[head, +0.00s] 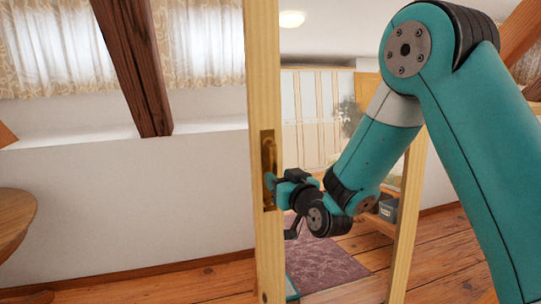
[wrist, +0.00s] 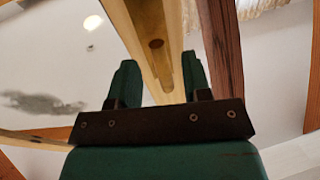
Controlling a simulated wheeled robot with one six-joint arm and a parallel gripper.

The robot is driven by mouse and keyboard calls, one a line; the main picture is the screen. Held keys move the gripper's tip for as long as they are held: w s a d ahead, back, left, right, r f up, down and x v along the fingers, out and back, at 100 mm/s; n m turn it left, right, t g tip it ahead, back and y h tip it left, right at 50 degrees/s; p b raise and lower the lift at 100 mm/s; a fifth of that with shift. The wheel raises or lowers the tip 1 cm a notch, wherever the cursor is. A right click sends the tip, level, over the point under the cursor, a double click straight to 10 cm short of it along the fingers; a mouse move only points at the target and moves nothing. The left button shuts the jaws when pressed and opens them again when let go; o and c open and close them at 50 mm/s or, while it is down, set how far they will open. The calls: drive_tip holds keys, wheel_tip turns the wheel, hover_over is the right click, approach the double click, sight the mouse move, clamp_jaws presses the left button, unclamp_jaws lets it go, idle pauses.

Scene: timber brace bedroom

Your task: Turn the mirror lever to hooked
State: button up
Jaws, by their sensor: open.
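The mirror (head: 330,110) stands in a pale timber frame (head: 262,80). A brass plate (head: 267,150) is set in the edge of the frame's left post. It also shows in the wrist view (wrist: 152,25), with a round dark spot and a recess below it. I cannot make out the lever as a separate part or tell its position. My gripper (head: 272,184) is at the lower part of the brass plate. In the wrist view my open gripper (wrist: 160,80) has one green finger on each side of the post and plate; I cannot tell whether they touch.
A round wooden table (head: 14,225) stands at the left edge. A dark timber brace (head: 135,60) slants down the wall behind the post; it shows on the right in the wrist view (wrist: 223,50). The plank floor (head: 190,285) left of the post looks clear.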

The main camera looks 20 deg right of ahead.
drive_tip(key=shift+w+a+p, duration=0.25)
drive_tip(key=shift+w+p, duration=0.1)
drive_tip(key=shift+w, duration=1)
drive_tip(key=shift+w+a+p, duration=0.25)
drive_tip(key=shift+w+p, duration=0.1)
drive_tip(key=shift+w, duration=0.95)
clamp_jaws()
